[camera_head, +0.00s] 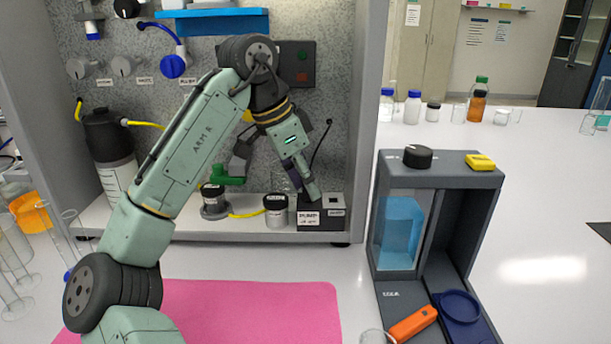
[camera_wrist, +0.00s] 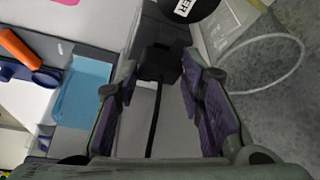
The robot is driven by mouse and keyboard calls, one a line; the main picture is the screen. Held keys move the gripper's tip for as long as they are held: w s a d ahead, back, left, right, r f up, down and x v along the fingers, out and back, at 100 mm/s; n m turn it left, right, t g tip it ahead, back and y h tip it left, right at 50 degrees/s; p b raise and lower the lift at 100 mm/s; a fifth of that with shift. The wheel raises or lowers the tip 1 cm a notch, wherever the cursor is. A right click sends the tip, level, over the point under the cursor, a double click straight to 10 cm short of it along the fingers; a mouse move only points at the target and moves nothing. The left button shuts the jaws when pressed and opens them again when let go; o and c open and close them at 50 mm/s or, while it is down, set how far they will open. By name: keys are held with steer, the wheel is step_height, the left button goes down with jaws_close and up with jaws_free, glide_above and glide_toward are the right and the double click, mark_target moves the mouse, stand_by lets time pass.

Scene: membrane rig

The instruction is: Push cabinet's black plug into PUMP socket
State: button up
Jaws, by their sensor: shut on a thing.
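My gripper (camera_head: 311,193) reaches down from the upper left onto the PUMP socket box (camera_head: 321,219), a dark box with a white label at the right end of the cabinet's shelf. In the wrist view the two purple-padded fingers of my gripper (camera_wrist: 162,72) are shut on the black plug (camera_wrist: 157,63). Its black cord (camera_wrist: 155,118) runs back between the fingers toward the camera. In the head view the plug is mostly hidden by the fingertips, which are over the left part of the box top. I cannot tell how deep the plug sits in the socket.
A jar with a black lid (camera_head: 276,212) stands just left of the box. A grey apparatus with a blue tank (camera_head: 401,233) stands to the right. The cabinet's right wall (camera_head: 364,120) is close to my gripper. A pink mat (camera_head: 250,308) lies in front.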

steer(key=shift+f, duration=0.3)
stand_by(0.5)
steer(key=o, duration=1)
steer(key=shift+o, duration=0.2)
steer(key=v, duration=1.2)
steer(key=shift+f, duration=0.15)
